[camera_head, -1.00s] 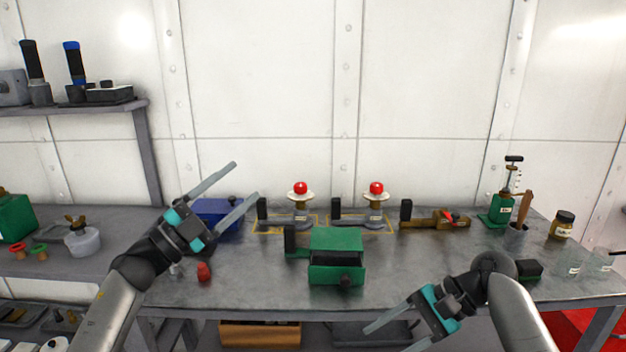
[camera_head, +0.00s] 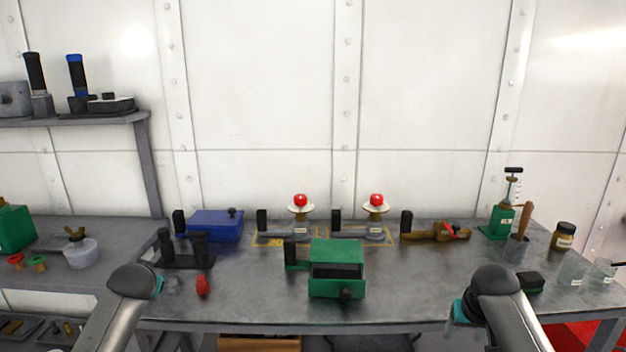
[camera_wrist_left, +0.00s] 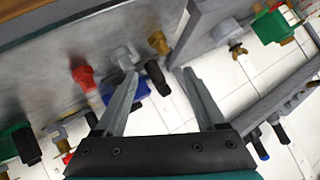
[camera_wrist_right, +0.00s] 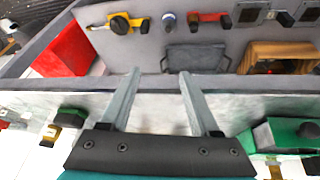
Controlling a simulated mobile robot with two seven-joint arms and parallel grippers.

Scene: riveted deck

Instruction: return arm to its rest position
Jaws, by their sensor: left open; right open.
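My left arm (camera_head: 124,292) comes in at the lower left of the head view, folded back at the bench's front edge. Its fingers are hidden there. In the left wrist view the left gripper (camera_wrist_left: 158,73) has its two fingers apart with nothing between them. My right arm (camera_head: 500,300) is at the lower right of the head view, in front of the bench, with only a teal part of its hand showing. In the right wrist view the right gripper (camera_wrist_right: 160,73) is also open and empty, its fingers pointing across the bench edge.
The grey bench (camera_head: 245,290) carries a green box (camera_head: 338,252) with its drawer out, a blue box (camera_head: 215,226), two red-topped stands (camera_head: 300,201) and a small red object (camera_head: 203,285). A wooden crate (camera_wrist_right: 285,58) sits below. The bench's front strip is mostly clear.

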